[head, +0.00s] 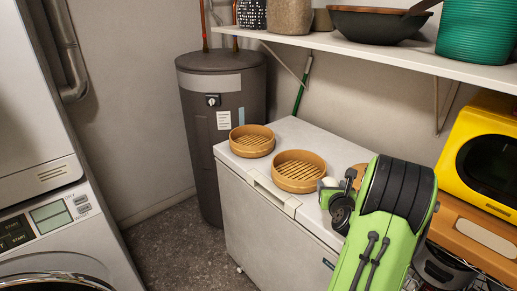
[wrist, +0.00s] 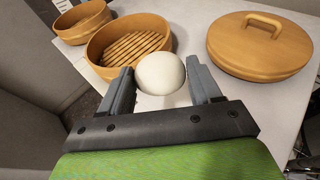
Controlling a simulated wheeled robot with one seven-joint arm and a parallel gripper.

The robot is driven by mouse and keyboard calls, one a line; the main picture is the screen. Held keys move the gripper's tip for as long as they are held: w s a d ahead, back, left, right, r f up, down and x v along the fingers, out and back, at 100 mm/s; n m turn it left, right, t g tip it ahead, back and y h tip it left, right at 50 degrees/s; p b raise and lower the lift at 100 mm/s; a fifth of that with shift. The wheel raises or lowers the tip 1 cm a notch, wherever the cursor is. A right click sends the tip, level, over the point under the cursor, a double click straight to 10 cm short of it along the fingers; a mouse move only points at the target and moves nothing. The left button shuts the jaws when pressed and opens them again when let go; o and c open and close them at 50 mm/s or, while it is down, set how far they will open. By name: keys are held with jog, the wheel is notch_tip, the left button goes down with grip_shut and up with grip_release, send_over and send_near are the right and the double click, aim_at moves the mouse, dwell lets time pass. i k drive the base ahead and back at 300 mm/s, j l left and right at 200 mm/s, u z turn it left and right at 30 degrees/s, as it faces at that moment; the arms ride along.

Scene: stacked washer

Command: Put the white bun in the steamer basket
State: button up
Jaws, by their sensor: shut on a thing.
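The white bun (wrist: 161,74) is between the two fingers of my gripper (wrist: 160,84) in the wrist view, and the fingers are shut on it. In the head view a small part of the bun (head: 329,182) shows beside my gripper (head: 334,190), which my arm partly hides. A round bamboo steamer basket (head: 298,171) with a slatted floor stands on the white chest, just left of the bun. In the wrist view this basket (wrist: 128,44) is directly beyond the bun, and its slats look empty. I cannot tell how high the bun is above the chest top.
A second steamer basket (head: 252,140) stands farther back on the white chest (head: 290,133). A round wooden lid (wrist: 260,45) with a handle lies to the right of the bun. A shelf (head: 400,58) with pots hangs above. A yellow microwave (head: 487,155) is at the right.

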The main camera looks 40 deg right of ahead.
aim_at(255, 143)
jog(key=i+z, duration=0.2)
jog(key=i, duration=0.65)
jog(key=i+j+z, duration=0.15)
jog(key=i, duration=0.65)
